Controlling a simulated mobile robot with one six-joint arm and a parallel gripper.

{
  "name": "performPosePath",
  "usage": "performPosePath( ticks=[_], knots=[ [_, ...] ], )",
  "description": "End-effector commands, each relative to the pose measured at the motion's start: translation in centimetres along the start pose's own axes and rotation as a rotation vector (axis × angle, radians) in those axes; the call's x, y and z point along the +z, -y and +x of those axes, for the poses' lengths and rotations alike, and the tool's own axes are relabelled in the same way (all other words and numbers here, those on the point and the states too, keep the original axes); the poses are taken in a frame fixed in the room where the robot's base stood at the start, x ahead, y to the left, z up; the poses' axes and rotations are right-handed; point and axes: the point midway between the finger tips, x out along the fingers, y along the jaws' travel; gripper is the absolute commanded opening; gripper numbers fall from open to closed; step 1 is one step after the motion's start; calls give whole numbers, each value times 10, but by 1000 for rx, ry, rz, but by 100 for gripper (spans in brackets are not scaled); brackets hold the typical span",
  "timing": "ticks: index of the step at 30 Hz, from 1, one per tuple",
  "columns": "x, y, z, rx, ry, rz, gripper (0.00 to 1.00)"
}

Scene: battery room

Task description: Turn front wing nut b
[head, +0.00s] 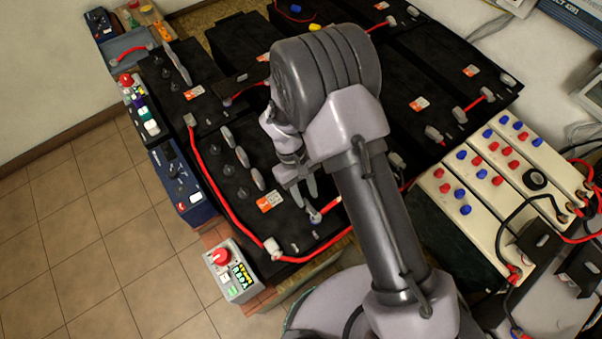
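My gripper (305,202) hangs over the front black battery (222,190), near its right front corner. Its two fingers point down and show a gap between them, with nothing seen in the gap. Just below the fingertips is a small grey terminal fitting (315,216) at the end of a short red cable; it looks like a wing nut, and I cannot tell whether the fingers touch it. Another cable terminal (272,246) sits at the battery's front edge, to the left. No label shows which one is wing nut b. My arm hides part of the batteries behind.
An orange-white label (270,201) and grey vent caps (243,156) stand on the front battery. A red-button box (232,270) is at front left, a blue meter (176,180) at left. White terminal blocks (480,180) with cables are at right. Tiled floor is free at left.

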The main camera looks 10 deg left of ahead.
Motion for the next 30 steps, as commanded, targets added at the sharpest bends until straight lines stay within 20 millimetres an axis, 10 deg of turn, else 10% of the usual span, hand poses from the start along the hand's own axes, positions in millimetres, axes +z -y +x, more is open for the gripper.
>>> performPosePath(
  ticks=[12,30],
  knots=[
    [1,0,-130,1,-4,-1,33],
    [1,0,-145,0,-2,1,33]
  ],
)
